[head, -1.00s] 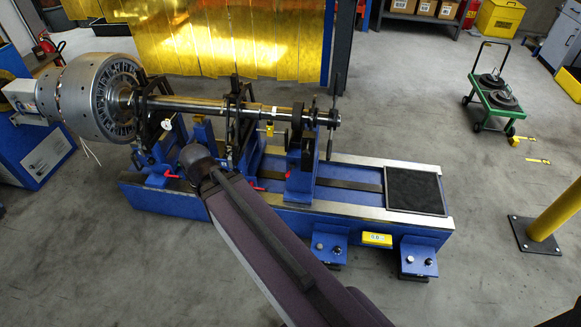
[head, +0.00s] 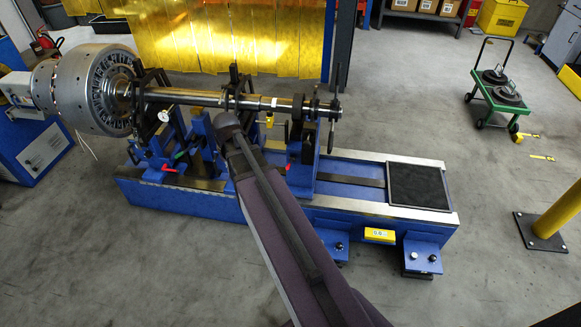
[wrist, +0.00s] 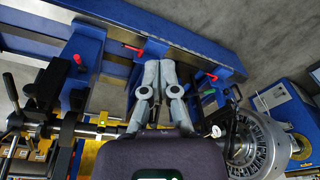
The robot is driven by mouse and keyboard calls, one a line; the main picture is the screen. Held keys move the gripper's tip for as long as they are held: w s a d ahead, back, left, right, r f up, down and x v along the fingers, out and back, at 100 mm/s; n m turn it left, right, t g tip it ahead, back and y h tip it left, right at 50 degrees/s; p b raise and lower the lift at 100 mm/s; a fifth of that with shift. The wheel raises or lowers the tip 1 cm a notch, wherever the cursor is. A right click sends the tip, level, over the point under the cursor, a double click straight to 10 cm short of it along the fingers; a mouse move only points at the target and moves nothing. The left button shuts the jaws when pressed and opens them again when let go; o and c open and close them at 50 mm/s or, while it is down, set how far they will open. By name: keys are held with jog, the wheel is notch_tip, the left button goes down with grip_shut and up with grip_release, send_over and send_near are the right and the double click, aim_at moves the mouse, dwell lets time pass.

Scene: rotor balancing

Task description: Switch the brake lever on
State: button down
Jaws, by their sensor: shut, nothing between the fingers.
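I cannot tell for certain which handle is the brake lever. Small red-tipped levers show on the blue balancing stand: a left one (head: 168,168) and a right one (head: 283,168) in the head view. A small green piece (head: 180,155) shows just above the left one. In the wrist view, red-tipped levers lie left (wrist: 135,50) and right (wrist: 209,76) of my gripper (wrist: 158,66), and another stands further left (wrist: 77,59). The gripper is shut and empty, apart from these levers in that picture. In the head view my arm hides it.
The shaft (head: 205,97) with its large bladed rotor (head: 95,90) rests across the blue stand's supports. The blue bed (head: 345,200) carries a dark mat (head: 418,187) on its right. A green cart (head: 497,98) and a yellow post (head: 560,215) stand right.

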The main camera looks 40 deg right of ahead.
jog(key=w+d+f+m+b, duration=0.1)
jog(key=d+f+m+b, duration=0.1)
jog(key=d, duration=0.8)
jog(key=w+d+f+m+t+h+b, duration=0.1)
jog(key=w+d+f+m+b, duration=0.1)
jog(key=d, duration=0.8)
jog(key=w+d+f+m+t+b, duration=0.1)
jog(key=d+f+m+b, duration=0.2)
jog(key=d, duration=0.7)
jog(key=shift+w+d+f+h+b, duration=0.3)
jog(key=shift+w+d+f+b, duration=0.1)
jog(key=shift+f+b, duration=0.4)
jog(key=shift+f, duration=0.1)
jog(key=b, duration=1)
send_over(290, 164)
jog(key=d, duration=0.1)
notch_tip(290, 164, down, 10)
jog(key=shift+s+a+f+b, duration=0.25)
jog(key=shift+a+f+b, duration=0.2)
jog(key=shift+f+b, duration=0.25)
jog(key=shift+s+a+f+b, duration=0.25)
jog(key=shift+a+f+b, duration=0.15)
jog(key=shift+f+b, duration=0.3)
jog(key=shift+s+d, duration=0.1)
